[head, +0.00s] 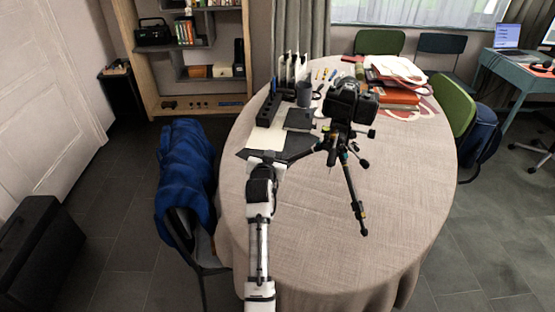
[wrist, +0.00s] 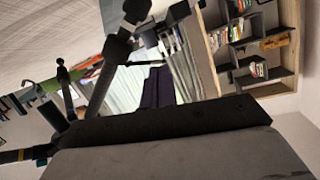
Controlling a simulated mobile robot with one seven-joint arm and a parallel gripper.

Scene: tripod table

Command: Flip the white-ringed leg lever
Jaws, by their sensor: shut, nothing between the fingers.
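A black tripod (head: 347,165) with a camera (head: 350,101) on top stands on the round table. Its legs are spread, one reaching toward the front with coloured rings. Small levers and knobs stick out around the leg tops; I cannot pick out the white ring on any of them. My gripper (head: 284,156) is shut and empty, left of the tripod, close to its left leg; I cannot tell if they touch. In the wrist view the dark gripper body (wrist: 165,122) fills the bottom, and tripod parts (wrist: 112,62) show beyond it. The fingertips are not clear there.
Behind my gripper lie a dark notebook (head: 300,119), a mug (head: 304,94) and a file rack (head: 291,70). Books and papers (head: 393,88) lie at the back right. A chair with a blue jacket (head: 184,175) stands left. The table's front (head: 305,235) is clear.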

